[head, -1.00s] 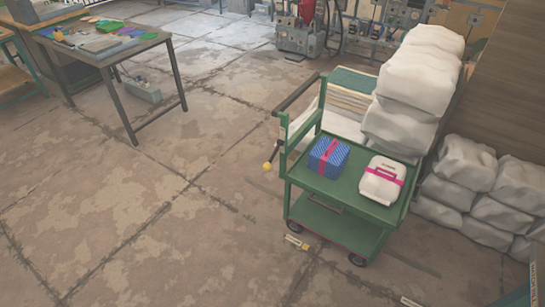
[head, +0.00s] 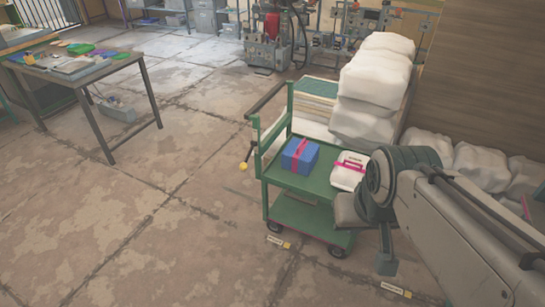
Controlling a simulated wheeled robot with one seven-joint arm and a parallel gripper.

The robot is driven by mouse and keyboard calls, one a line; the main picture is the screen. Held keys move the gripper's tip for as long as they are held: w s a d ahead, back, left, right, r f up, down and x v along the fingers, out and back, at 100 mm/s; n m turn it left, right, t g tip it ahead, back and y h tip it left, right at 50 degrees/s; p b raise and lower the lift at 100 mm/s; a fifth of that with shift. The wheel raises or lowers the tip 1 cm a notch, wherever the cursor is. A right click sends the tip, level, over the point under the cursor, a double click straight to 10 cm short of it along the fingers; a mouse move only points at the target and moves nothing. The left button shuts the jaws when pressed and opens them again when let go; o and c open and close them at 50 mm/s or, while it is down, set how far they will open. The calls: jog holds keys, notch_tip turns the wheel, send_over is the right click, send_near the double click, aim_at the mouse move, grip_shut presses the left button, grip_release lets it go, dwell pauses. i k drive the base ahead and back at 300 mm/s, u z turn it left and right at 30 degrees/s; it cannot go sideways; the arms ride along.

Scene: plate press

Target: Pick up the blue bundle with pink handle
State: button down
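The blue bundle (head: 300,157) with a pink strap and handle sits upright on the left part of the green cart's (head: 313,182) top shelf. A white bundle (head: 348,171), also with a pink handle, stands to its right on the same shelf. My arm enters from the right side of the head view, in front of the cart's right end and apart from the blue bundle. A dark block at its lower end (head: 387,262) may be my gripper, right of the cart's lower part. Its fingers cannot be made out.
Stacked white sacks (head: 372,85) stand behind the cart, with more along the wooden wall (head: 470,80) at right. A worktable (head: 85,65) with coloured items is at upper left. A yellow ball (head: 243,167) shows by the cart's left side. The floor at left is clear.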

aim_at(300, 156)
jog(key=z, duration=0.2)
jog(key=i, duration=1.25)
jog(key=u, duration=0.8)
jog(key=i, duration=0.8)
jog(key=u, duration=0.65)
